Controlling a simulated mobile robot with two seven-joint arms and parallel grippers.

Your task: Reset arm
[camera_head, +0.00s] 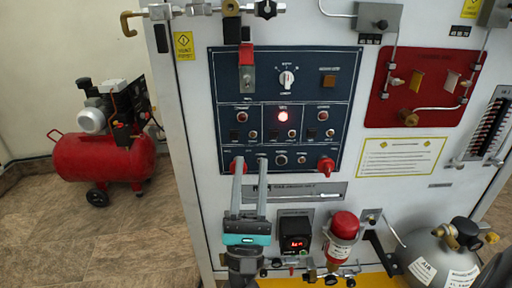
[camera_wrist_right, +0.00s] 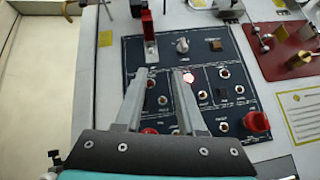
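My right gripper (camera_head: 250,164) reaches up from the bottom of the head view, in front of the lower left of the dark blue control panel (camera_head: 343,80). Its two long grey fingers are apart with nothing seen between them. In the right wrist view the fingers (camera_wrist_right: 158,76) point at the same panel (camera_wrist_right: 133,49), with a gap between them. I cannot tell whether the tips touch the panel. A red knob (camera_head: 325,168) is at the panel's lower right; another is partly hidden by the left finger. My left gripper is not in view.
The panel carries a lit red lamp (camera_head: 283,116), a white rotary knob (camera_head: 286,78) and a red-and-silver lever (camera_head: 247,68). A red plate (camera_head: 425,95) with valves is at right. Below are a red-topped filter (camera_head: 343,228) and grey tank (camera_head: 437,262). A red compressor (camera_head: 105,160) stands left on open floor.

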